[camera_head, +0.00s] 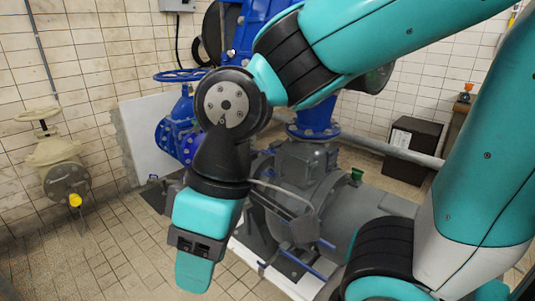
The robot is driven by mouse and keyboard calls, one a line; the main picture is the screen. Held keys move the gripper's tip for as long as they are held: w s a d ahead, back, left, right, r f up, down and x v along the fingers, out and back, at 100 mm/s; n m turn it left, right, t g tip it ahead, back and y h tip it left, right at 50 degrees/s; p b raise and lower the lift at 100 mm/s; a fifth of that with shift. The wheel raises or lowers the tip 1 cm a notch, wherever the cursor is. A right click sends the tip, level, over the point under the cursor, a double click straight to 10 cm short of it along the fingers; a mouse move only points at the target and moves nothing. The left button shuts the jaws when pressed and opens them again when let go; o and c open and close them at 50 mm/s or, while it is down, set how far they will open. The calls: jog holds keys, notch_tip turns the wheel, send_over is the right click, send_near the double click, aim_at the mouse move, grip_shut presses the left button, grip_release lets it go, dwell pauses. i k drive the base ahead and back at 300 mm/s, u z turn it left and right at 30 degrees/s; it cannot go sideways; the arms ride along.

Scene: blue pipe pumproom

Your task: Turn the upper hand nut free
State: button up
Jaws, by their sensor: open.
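My arm reaches in from the right, and my wrist with my gripper (207,215) hangs in front of the grey pump (308,165). The jaws are open, but the fingertips are largely hidden behind the wrist. I cannot make out anything held in them. I cannot pick out the upper hand nut for sure; my wrist and arm cover part of the pump and pipework. Small blue bars (296,264) show low on the grey machine, and it is unclear what they are.
A blue valve with a handwheel (181,75) stands behind my wrist. A cream valve (52,150) with a yellow part (75,200) is on the left wall. A black box (412,150) stands at the back right. The tiled floor (100,245) at lower left is clear.

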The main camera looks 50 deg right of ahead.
aim_at(270, 150)
jog(key=k, duration=0.55)
jog(key=u, duration=0.5)
jog(key=i, duration=1.5)
jog(key=z, duration=1.15)
jog(key=i, duration=0.55)
jog(key=z, duration=0.55)
